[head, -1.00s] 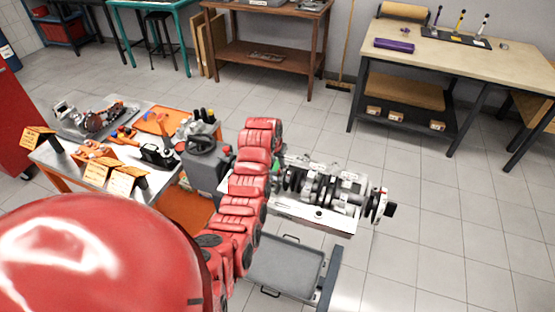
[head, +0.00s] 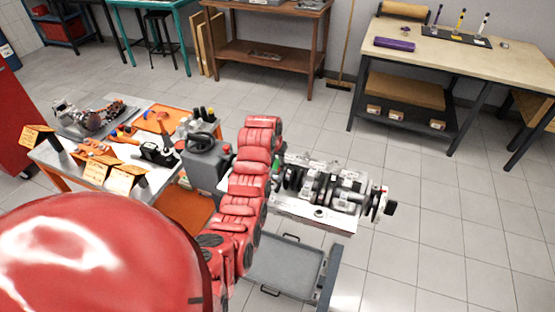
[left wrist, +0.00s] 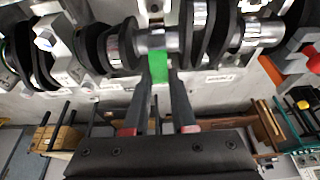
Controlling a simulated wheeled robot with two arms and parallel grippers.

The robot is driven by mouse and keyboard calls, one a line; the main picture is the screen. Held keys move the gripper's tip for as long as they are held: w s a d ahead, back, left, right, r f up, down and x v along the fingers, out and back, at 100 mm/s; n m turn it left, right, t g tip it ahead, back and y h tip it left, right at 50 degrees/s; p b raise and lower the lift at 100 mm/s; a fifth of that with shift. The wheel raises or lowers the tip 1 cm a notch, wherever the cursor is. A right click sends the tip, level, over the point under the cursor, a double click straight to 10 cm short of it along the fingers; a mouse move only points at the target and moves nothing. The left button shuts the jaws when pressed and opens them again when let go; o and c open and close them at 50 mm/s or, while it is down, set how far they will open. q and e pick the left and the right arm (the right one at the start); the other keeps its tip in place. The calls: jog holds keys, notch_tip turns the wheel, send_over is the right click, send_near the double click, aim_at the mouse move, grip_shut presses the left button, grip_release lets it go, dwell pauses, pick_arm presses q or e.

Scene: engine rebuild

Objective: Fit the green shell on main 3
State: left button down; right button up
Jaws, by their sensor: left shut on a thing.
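The green shell (left wrist: 160,68) is a narrow bright green strip in the left wrist view. My left gripper (left wrist: 159,84) is shut on it, its two dark fingers on either side. The shell's far end is at the underside of a shiny crankshaft journal; I cannot tell whether they touch. The crankshaft (head: 330,187) lies along the pale engine block (head: 315,214) in the head view and also spans the top of the left wrist view (left wrist: 160,40). In the head view my red arm hides most of the left gripper. My right gripper is not in view.
A tool cart (head: 75,178) with parts and orange label cards stands at the left. A grey tray (head: 285,268) is below the block. A workbench (head: 500,62) stands at the back right. The tiled floor to the right is clear.

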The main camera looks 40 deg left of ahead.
pick_arm(q)
jog(key=shift+f+b, duration=0.75)
jog(key=shift+f, duration=0.5)
dwell(0.5)
jog(key=shift+r, duration=0.3)
jog(key=shift+f+b, duration=0.3)
jog(key=shift+b, duration=0.05)
dwell(0.7)
jog(key=shift+r, duration=0.3)
dwell(0.4)
jog(key=shift+f+b, duration=0.3)
jog(key=shift+b, duration=0.05)
jog(key=shift+r, duration=0.3)
dwell(0.5)
jog(key=c, duration=1)
grip_release()
